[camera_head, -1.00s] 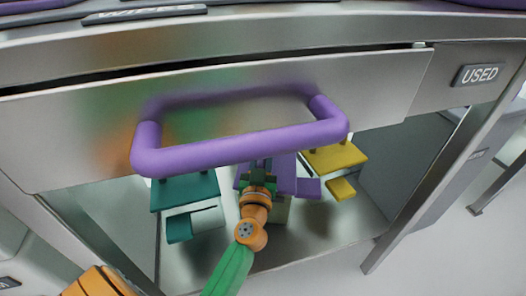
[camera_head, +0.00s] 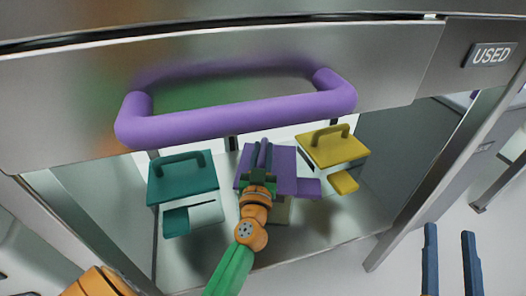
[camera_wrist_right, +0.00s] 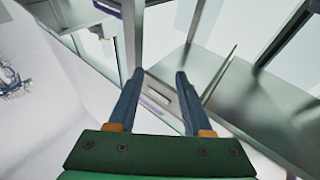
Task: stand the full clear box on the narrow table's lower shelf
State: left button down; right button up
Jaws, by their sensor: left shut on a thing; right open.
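A box with a purple lid (camera_head: 284,162) stands at or just above the lower shelf (camera_head: 310,235), between two other lidded boxes. Its body is mostly hidden by the lid and my arm, so I cannot tell whether it is clear or full, or whether it touches the shelf. My left gripper (camera_head: 262,168) is shut on the handle on top of its lid. My right gripper (camera_head: 452,262) is open and empty, low at the right outside the table; its two blue fingers also show in the right wrist view (camera_wrist_right: 157,100).
A teal-lidded box (camera_head: 183,182) stands left and a yellow-lidded box (camera_head: 336,150) right on the same shelf. Above hangs a steel drawer front (camera_head: 60,105) with a thick purple handle (camera_head: 235,124). A "USED" label (camera_head: 491,55) and a metal leg (camera_head: 430,180) are at the right.

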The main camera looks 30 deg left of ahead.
pick_arm(q)
jog(key=shift+r, duration=0.1)
pick_arm(e)
jog(key=shift+s+r+t, duration=0.2)
jog(key=shift+r+t, duration=0.1)
jog(key=shift+r, duration=0.25)
pick_arm(q)
jog(key=c, duration=0.7)
grip_release()
jog(key=shift+s, duration=0.1)
